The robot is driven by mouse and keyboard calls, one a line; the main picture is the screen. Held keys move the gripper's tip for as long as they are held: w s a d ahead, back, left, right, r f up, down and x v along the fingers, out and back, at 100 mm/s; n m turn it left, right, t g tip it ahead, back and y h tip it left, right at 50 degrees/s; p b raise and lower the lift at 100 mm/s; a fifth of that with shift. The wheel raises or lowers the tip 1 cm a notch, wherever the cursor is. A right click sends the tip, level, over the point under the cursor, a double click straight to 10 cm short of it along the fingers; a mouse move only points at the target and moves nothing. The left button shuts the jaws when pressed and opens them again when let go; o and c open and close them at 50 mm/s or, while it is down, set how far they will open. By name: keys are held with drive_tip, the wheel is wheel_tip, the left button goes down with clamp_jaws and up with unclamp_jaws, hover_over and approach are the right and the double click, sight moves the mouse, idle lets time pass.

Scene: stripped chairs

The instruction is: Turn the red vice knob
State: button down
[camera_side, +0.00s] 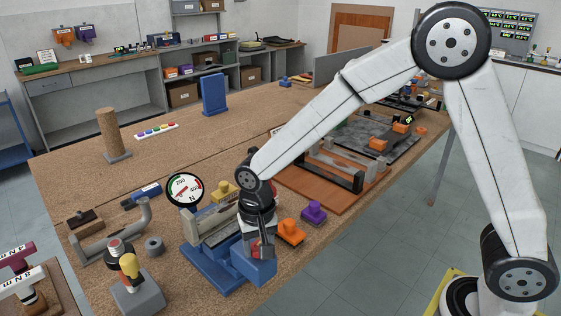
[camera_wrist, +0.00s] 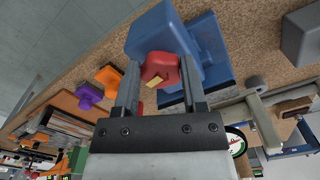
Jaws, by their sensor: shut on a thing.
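The red vice knob (camera_wrist: 158,68) sits at the end of the blue vice (camera_wrist: 205,50) in the wrist view, with a small yellow mark on its face. My gripper (camera_wrist: 160,80) has one finger on each side of the knob and is shut on it. In the side view, my gripper (camera_side: 262,245) is at the near end of the blue vice (camera_side: 208,268) and hides most of the knob. A round dial gauge (camera_side: 185,190) with a needle, marked N, stands behind the vice.
An orange block (camera_side: 290,232) and a purple block (camera_side: 313,212) stand right of my gripper. A wooden post (camera_side: 112,133) stands farther back.

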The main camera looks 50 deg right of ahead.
drive_tip(key=m, duration=0.3)
drive_tip(key=shift+s+f, duration=0.1)
drive_tip(key=shift+s, duration=0.1)
drive_tip(key=shift+m, duration=0.4)
drive_tip(key=shift+c, duration=0.7)
unclamp_jaws()
drive_tip(key=shift+w, duration=0.1)
drive_tip(key=shift+r, duration=3.95)
drive_tip(key=shift+d, duration=0.15)
